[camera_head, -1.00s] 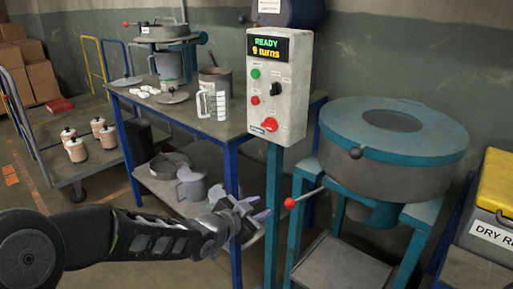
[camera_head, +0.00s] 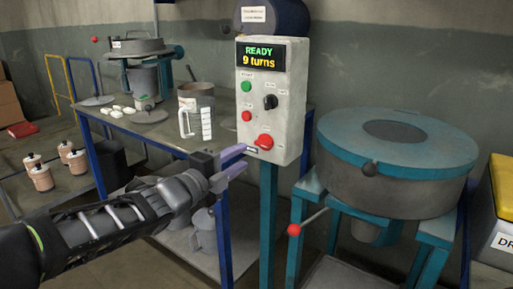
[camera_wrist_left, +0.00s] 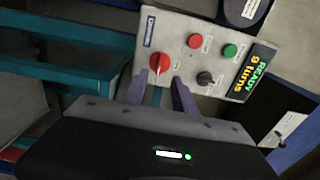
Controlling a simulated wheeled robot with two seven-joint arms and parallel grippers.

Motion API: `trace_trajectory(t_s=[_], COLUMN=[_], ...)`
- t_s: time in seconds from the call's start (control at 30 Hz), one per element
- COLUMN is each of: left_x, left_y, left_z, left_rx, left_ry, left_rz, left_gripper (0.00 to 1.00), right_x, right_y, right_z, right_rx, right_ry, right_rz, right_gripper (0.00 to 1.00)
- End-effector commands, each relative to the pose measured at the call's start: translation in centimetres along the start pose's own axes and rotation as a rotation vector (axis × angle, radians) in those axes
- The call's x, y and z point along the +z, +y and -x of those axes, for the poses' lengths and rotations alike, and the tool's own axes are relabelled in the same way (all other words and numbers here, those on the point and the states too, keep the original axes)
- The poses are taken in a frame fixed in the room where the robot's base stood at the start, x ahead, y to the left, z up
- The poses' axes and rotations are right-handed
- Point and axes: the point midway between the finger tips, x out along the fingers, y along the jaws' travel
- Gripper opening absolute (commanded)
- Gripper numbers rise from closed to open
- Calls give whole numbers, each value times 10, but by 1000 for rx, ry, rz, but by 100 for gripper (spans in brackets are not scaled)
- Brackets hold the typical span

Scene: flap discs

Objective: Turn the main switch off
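The grey control box (camera_head: 294,100) stands on a teal post and its display reads "READY 9 turns". A large red rotary knob (camera_head: 264,141), which looks like the main switch, sits low on its face; it also shows in the left wrist view (camera_wrist_left: 159,63). My left gripper (camera_head: 236,161) is just left of and below the knob in the head view. Its purple fingers are apart, with nothing between them. In the left wrist view the fingers (camera_wrist_left: 159,91) point towards the knob, without visible contact. My right gripper is out of view.
Above the red knob are a green button (camera_head: 246,86), a smaller red button (camera_head: 247,116) and a black selector knob (camera_head: 270,102). A teal-lidded drum (camera_head: 398,160) with a red-ended lever (camera_head: 294,230) stands right. A workbench (camera_head: 150,128) with a clear jug stands left.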

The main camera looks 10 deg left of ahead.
Motion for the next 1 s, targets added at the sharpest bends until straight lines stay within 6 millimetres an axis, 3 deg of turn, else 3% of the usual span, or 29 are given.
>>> trace_trajectory(t_s=[0.27,0.63,1.0], left_x=[-1,0,0], left_y=[2,1,0], left_z=[-18,-71,-78], left_rx=[1,1,0], left_ry=[2,0,-1], left_rz=[1,2,3], left_gripper=[33,33,33], right_x=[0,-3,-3], right_y=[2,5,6], right_z=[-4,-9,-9], right_rx=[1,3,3], right_ry=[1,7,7], right_rz=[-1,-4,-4], right_gripper=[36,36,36])
